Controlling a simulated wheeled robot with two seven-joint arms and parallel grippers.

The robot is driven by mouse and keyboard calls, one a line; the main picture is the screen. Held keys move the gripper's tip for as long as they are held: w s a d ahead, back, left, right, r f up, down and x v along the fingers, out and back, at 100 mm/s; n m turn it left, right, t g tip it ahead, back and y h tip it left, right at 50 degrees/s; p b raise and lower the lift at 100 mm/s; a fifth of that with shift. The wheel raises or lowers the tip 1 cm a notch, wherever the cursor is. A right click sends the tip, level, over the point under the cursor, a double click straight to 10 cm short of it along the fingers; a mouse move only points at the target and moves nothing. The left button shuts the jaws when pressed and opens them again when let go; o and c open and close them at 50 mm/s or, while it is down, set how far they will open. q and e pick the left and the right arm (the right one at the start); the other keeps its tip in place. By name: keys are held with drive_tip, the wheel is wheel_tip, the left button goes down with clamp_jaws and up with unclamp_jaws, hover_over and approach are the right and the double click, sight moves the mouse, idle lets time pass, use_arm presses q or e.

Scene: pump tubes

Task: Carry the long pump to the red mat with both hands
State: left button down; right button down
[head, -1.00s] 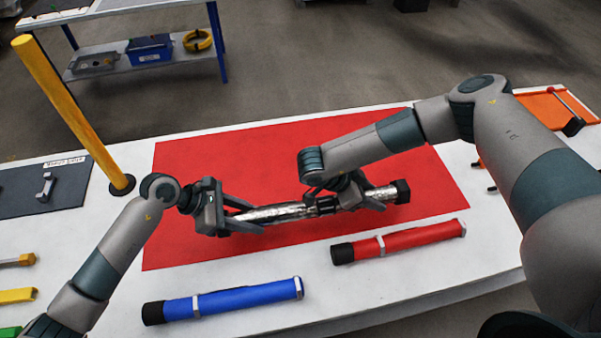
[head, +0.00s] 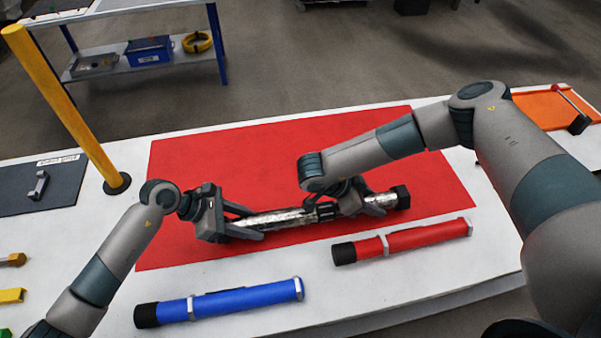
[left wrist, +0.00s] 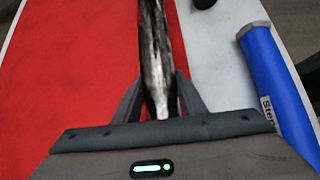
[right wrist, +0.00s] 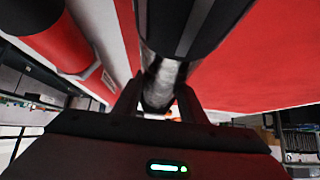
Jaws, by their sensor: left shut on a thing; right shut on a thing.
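The long silver pump (head: 285,217) with a black end cap (head: 402,196) lies level across the red mat's area (head: 240,160) in the head view. My left gripper (head: 240,223) is shut on its left end. My right gripper (head: 368,202) is shut on its right part, near the black cap. The pump's silver body also shows between the fingers in the left wrist view (left wrist: 155,60) and in the right wrist view (right wrist: 160,85). I cannot tell whether the pump touches the mat or hangs just above it. My right forearm hides part of the mat.
A blue tube (head: 240,300) and a red tube (head: 415,241) lie on the white table in front of the mat. A yellow post (head: 65,105) stands at the mat's left. A dark tray (head: 60,190) is at far left, an orange tray (head: 545,120) at far right.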

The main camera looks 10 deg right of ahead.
use_arm(q)
drive_tip(key=shift+f+b, duration=0.3)
drive_tip(key=shift+f, duration=0.05)
use_arm(e)
drive_tip(key=shift+f, duration=0.4)
use_arm(q)
drive_tip(key=c, duration=1.1)
unclamp_jaws()
use_arm(e)
drive_tip(key=c, duration=1.1)
unclamp_jaws()
drive_tip(key=shift+r, duration=0.1)
use_arm(q)
drive_tip(key=shift+a+r, duration=0.15)
drive_tip(key=v, duration=1.1)
drive_tip(key=shift+a+r, duration=0.25)
use_arm(e)
drive_tip(key=shift+a, duration=0.1)
drive_tip(key=v, duration=1.2)
use_arm(q)
drive_tip(key=shift+s, duration=0.15)
use_arm(e)
drive_tip(key=shift+s, duration=0.1)
